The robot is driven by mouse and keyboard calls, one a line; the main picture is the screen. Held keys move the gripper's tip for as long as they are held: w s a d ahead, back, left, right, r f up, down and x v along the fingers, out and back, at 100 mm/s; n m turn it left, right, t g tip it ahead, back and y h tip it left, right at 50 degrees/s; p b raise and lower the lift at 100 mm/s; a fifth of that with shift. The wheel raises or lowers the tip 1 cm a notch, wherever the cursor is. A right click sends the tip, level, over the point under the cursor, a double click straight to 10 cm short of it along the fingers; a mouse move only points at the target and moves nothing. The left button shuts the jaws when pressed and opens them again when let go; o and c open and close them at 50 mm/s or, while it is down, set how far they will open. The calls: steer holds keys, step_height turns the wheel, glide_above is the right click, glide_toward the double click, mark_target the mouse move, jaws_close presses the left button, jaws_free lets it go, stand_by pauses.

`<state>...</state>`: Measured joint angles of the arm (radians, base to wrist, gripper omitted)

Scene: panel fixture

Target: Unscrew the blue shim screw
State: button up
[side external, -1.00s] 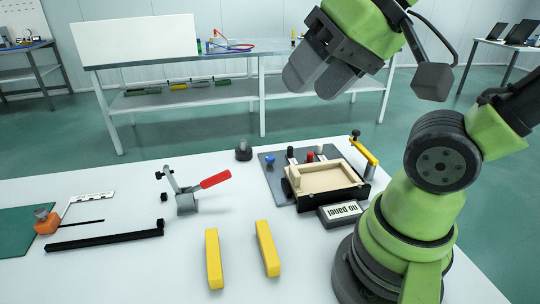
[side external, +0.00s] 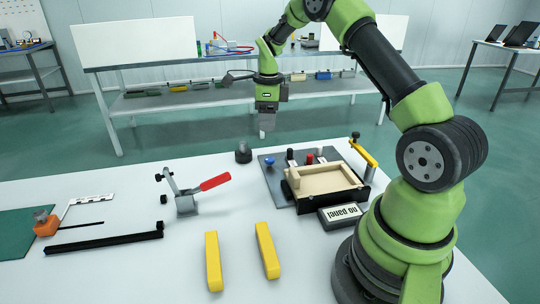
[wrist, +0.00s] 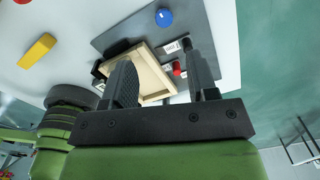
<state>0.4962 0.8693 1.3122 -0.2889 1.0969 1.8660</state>
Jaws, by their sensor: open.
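The blue shim screw (side external: 269,162) stands at the left corner of the grey fixture plate (side external: 268,178). It also shows as a blue round head in the wrist view (wrist: 164,17), near the top and clear of the fingers. My gripper (side external: 267,132) hangs pointing down, above and behind the blue screw, apart from it. In the wrist view its two fingers (wrist: 160,85) are spread with nothing between them in grip. A red knob (side external: 310,158) and dark posts stand on the plate near the wooden frame (side external: 325,178).
A "no panel" sign (side external: 343,212) sits before the frame. A yellow-handled clamp (side external: 363,152) is at the plate's right, and a red-handled toggle clamp (side external: 200,190) at left. Two yellow bars (side external: 267,250) lie in front. A dark knob (side external: 243,152) stands left of the plate.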

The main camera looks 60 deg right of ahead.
mark_target(270, 159)
steer(key=shift+m, duration=0.5)
steer(key=f, duration=1.1)
steer(key=shift+d+f, duration=0.3)
steer(key=shift+d, duration=0.1)
steer(key=c, duration=0.9)
steer(key=shift+n, duration=0.4)
